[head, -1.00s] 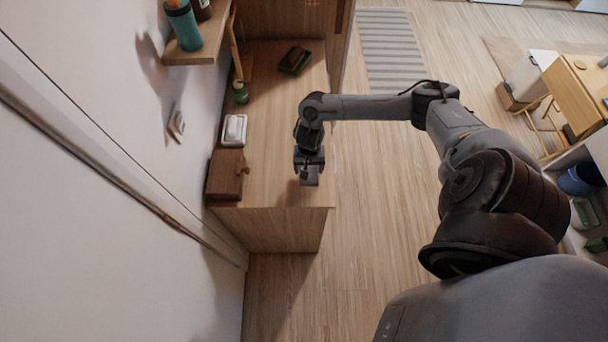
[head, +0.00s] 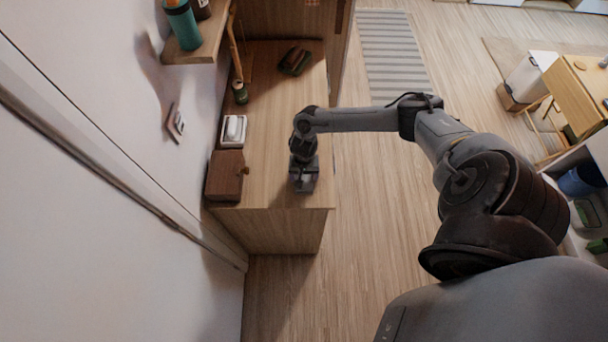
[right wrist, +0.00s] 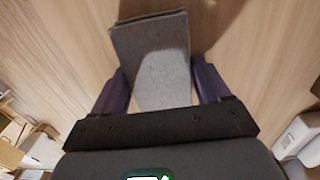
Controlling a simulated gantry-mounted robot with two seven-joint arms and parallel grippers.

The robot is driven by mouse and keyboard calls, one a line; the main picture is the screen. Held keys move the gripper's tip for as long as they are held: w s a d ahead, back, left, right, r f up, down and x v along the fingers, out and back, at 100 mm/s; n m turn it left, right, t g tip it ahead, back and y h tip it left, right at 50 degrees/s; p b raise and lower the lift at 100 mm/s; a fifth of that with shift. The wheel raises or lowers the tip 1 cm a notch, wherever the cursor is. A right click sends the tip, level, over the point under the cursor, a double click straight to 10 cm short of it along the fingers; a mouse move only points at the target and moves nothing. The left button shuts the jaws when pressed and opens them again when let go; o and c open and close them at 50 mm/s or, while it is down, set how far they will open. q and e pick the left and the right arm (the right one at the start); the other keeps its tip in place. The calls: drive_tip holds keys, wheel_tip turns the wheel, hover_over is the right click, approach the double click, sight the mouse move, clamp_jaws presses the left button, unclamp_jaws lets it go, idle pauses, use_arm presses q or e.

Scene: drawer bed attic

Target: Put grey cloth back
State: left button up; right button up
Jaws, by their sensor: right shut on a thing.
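The grey cloth (right wrist: 160,65) is a folded, flat rectangle between the two fingers of my right gripper (right wrist: 162,88) in the right wrist view. The gripper is shut on it, and the cloth extends beyond the fingertips over a wood surface. In the head view my right gripper (head: 304,184) is over the near end of the wooden cabinet top (head: 275,120), and the cloth is hard to make out there. I cannot tell whether the cloth touches the wood. My left gripper is not in view.
A brown box (head: 225,176) and a white dish (head: 234,130) stand left of the gripper, by the wall. A green-labelled bottle (head: 240,93) and a dark item (head: 295,61) are farther back. A shelf (head: 205,45) overhangs at upper left. The middle of the top is clear.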

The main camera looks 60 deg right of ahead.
sight(304, 176)
drive_tip(key=o, duration=1.1)
drive_tip(key=shift+f, duration=0.15)
wheel_tip(304, 176, up, 12)
drive_tip(key=p, duration=0.2)
drive_tip(key=w+a+n+t+y, duration=0.2)
drive_tip(key=a+n+t, duration=0.65)
drive_tip(key=a, duration=1.65)
drive_tip(key=s+d+r+n+g, duration=0.1)
drive_tip(key=s+r+n, duration=0.1)
drive_tip(key=s, duration=0.2)
drive_tip(key=s+d+r+n+g+h, duration=0.1)
drive_tip(key=s+r+n+g, duration=0.1)
drive_tip(key=s+r, duration=0.1)
drive_tip(key=s+r+n+g, duration=0.2)
drive_tip(key=s, duration=0.3)
drive_tip(key=shift+d+r+h, duration=0.25)
drive_tip(key=shift+d+h, duration=0.15)
